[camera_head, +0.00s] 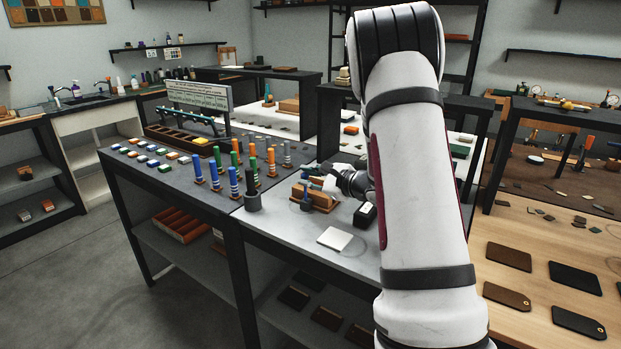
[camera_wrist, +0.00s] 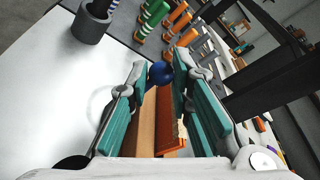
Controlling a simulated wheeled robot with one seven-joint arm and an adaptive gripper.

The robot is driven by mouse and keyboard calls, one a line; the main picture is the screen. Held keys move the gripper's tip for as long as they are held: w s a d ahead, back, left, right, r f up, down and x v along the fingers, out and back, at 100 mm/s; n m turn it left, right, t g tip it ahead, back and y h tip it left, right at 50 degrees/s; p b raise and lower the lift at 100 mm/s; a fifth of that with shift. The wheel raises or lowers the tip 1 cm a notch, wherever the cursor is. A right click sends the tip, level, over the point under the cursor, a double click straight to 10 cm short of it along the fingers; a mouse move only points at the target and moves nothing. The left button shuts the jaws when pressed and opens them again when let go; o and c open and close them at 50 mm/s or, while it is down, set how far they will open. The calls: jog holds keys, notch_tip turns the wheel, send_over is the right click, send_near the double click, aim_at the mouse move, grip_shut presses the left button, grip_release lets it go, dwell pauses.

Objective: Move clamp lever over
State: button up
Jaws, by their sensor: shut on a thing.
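The clamp lever shows as a round dark blue knob (camera_wrist: 160,74) between the fingertips of my gripper (camera_wrist: 161,66) in the wrist view. The teal-padded fingers are shut on the knob, one on each side. Below the knob, an orange-brown wooden press body (camera_wrist: 165,125) runs between the fingers. In the head view, the wooden press (camera_head: 322,202) stands on the grey worktop, with my gripper (camera_head: 325,182) reaching in from the right just above it. The lever's shaft and pivot are mostly hidden, and my arm covers the area to the right.
A dark cup (camera_head: 252,199) and several upright blue, green and orange handles (camera_head: 235,182) stand left of the press. A white square (camera_head: 334,238) lies in front, and a small black box (camera_head: 365,214) stands close to my arm. The front worktop is mostly free.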

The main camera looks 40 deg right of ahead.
jog(key=shift+s+a+f+b, duration=0.1)
jog(key=shift+s+a+b, duration=0.15)
jog(key=shift+a, duration=0.25)
jog(key=shift+s+a+f+b, duration=0.1)
jog(key=shift+s+a, duration=0.15)
jog(key=shift+a, duration=0.2)
jog(key=shift+a+f, duration=0.1)
jog(key=shift+s+a+f+b, duration=0.25)
jog(key=shift+a+b, duration=0.1)
jog(key=shift+a, duration=0.15)
jog(key=shift+s+a+f+b, duration=0.1)
jog(key=shift+a+f+b, duration=0.1)
jog(key=shift+a+b, duration=0.2)
jog(key=shift+a+f, duration=0.1)
jog(key=shift+a, duration=0.05)
jog(key=shift+s+a+f+b, duration=0.3)
jog(key=shift+a+f+b, duration=0.4)
jog(key=shift+b, duration=0.25)
